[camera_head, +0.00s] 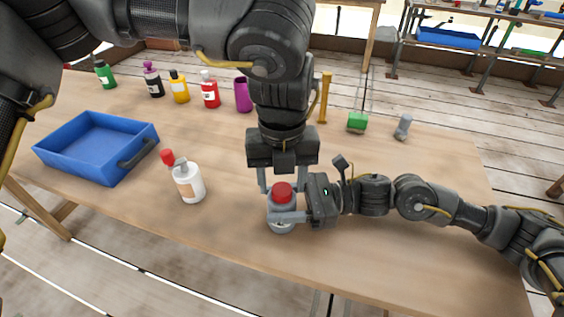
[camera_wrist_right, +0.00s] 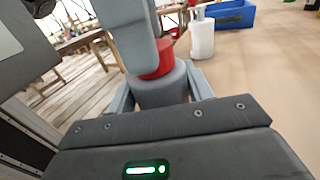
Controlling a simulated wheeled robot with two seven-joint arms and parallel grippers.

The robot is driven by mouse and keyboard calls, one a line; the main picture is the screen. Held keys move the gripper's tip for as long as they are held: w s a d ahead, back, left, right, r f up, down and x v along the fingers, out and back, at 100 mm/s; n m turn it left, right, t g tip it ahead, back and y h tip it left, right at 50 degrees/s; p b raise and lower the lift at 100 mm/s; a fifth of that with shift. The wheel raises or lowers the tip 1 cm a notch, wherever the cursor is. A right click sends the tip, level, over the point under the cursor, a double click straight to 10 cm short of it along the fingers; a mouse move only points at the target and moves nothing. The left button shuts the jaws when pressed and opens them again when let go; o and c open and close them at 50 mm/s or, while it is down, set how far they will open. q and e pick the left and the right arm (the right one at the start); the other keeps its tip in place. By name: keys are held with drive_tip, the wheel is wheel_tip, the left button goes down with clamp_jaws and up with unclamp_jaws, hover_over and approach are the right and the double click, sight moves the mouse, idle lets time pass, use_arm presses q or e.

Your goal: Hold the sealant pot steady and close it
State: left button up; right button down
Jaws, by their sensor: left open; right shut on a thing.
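The sealant pot (camera_head: 283,226) is grey and stands upright near the table's front edge, with a red lid (camera_head: 282,191) on top. I cannot tell whether the lid is fastened. My right gripper (camera_head: 279,214) is shut around the pot's body from the right. In the right wrist view the grey pot (camera_wrist_right: 160,90) sits between its fingers, with the red lid (camera_wrist_right: 158,62) above. My left gripper (camera_head: 284,182) points down from above and is open, its fingers beside the red lid. One grey finger (camera_wrist_right: 128,34) hides part of the lid in the wrist view.
A white bottle (camera_head: 190,186) with a red cap at its upper left stands left of the pot. A blue tray (camera_head: 92,172) lies further left. Several coloured bottles, a purple cup (camera_head: 243,95) and a green block (camera_head: 357,122) stand behind.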

use_arm(q)
drive_tip(key=shift+f, duration=0.75)
drive_tip(key=c, duration=1)
drive_tip(key=o, duration=1.2)
drive_tip(key=shift+c, duration=0.2)
wheel_tip(320, 180, up, 12)
